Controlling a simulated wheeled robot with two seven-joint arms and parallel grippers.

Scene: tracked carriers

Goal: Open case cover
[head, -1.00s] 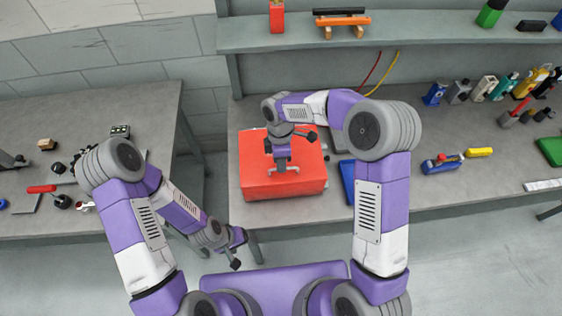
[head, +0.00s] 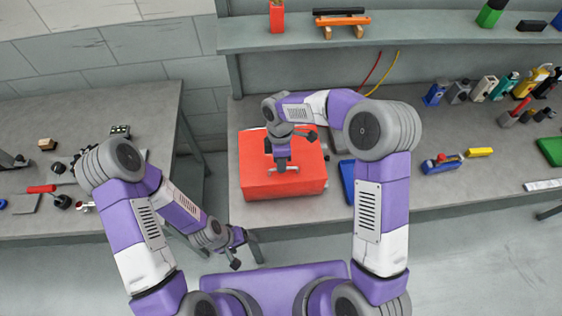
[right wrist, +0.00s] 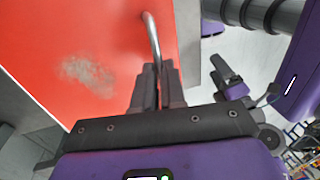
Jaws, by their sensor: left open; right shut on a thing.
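The red case (head: 255,182) stands on the middle bench, its flat red cover (head: 310,150) lying down on it. A thin grey metal handle (head: 294,169) rises from the cover near the front. My right gripper (head: 283,164) points down over the case and is shut on this handle. In the right wrist view the handle (right wrist: 152,35) runs between the closed fingers (right wrist: 158,82), which hide its gripped part. A pale scuffed patch shows on the red cover there. My left gripper (head: 240,254) is open and empty, low in front of the bench, apart from the case.
A blue flat item (head: 347,180) lies just right of the case. Several tools and bottles stand farther right on the bench (head: 400,200). A shelf (head: 420,30) runs above the back. The left bench (head: 90,215) holds small parts, with a gap between benches.

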